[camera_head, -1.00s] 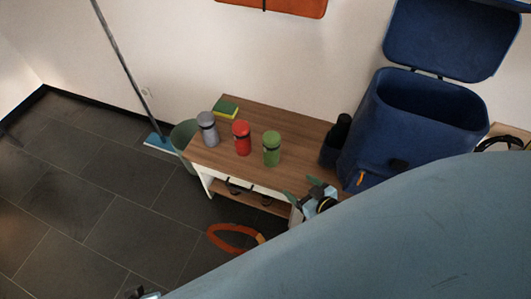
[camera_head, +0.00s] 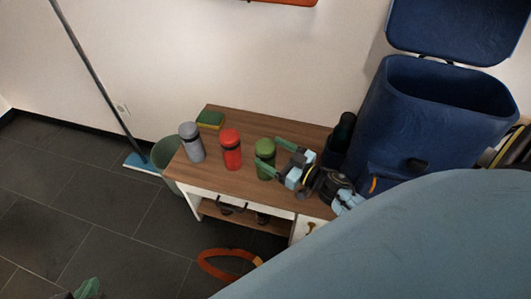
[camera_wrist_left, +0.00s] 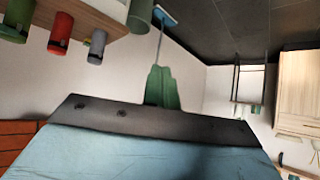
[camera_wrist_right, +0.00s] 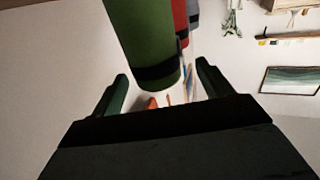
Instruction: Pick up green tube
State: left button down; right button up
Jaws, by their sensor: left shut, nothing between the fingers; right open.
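The green tube (camera_head: 265,152) stands upright on the wooden table (camera_head: 232,182), at the right of a row of three tubes. My right gripper (camera_head: 275,158) is open at the tube, with one finger in front of it and the other at its far right side. In the right wrist view the green tube (camera_wrist_right: 145,40) shows between the two open fingers (camera_wrist_right: 162,80); contact cannot be told. My left gripper (camera_head: 87,289) is low at the bottom left, away from the table. In the left wrist view its fingers (camera_wrist_left: 162,85) are together and empty.
A red tube (camera_head: 231,150) and a grey tube (camera_head: 192,143) stand left of the green one. A green and yellow sponge (camera_head: 210,119) lies behind them. A blue bin (camera_head: 390,130) and a dark bottle (camera_head: 344,130) are at the right. An orange ring (camera_head: 225,273) is below the table.

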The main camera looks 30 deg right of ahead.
aim_at(261, 145)
jog(key=b+x, duration=0.2)
jog(key=x, duration=0.2)
jog(key=shift+w+d+f, duration=0.15)
pick_arm(q)
jog(key=w+d+r+t+h, duration=0.2)
jog(key=w+d+r+t, duration=0.1)
jog(key=r+t, duration=0.3)
jog(key=shift+w+r, duration=0.85)
jog(key=shift+r, duration=0.05)
pick_arm(e)
jog(key=shift+w, duration=0.3)
jog(key=c, duration=1.7)
jog(key=shift+o, duration=0.2)
pick_arm(q)
jog(key=shift+f, duration=0.15)
